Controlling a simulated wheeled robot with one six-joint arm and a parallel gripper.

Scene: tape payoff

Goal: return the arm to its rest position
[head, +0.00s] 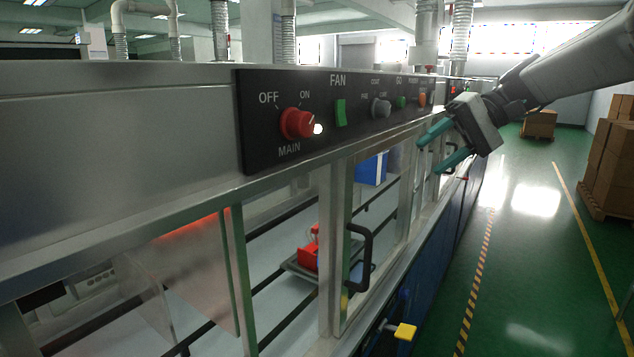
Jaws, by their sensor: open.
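My gripper (437,146) is at the upper right of the head view, at the end of my arm, which comes in from the right edge. Its two teal fingers are apart with nothing between them. They point left, toward the far part of the machine's front. The black control panel (262,150) is left of the fingers. It carries a red MAIN knob (297,123), a green FAN switch (341,112), a grey knob (380,107) and small green and orange buttons. I cannot tell whether the fingers touch the machine front.
Below the panel are framed windows with a black door handle (364,258). Inside are a red object (308,254) on a tray and a blue box (371,169). A yellow piece (405,331) juts out low. The green aisle (524,240) at right is clear, with cartons (612,165) beyond.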

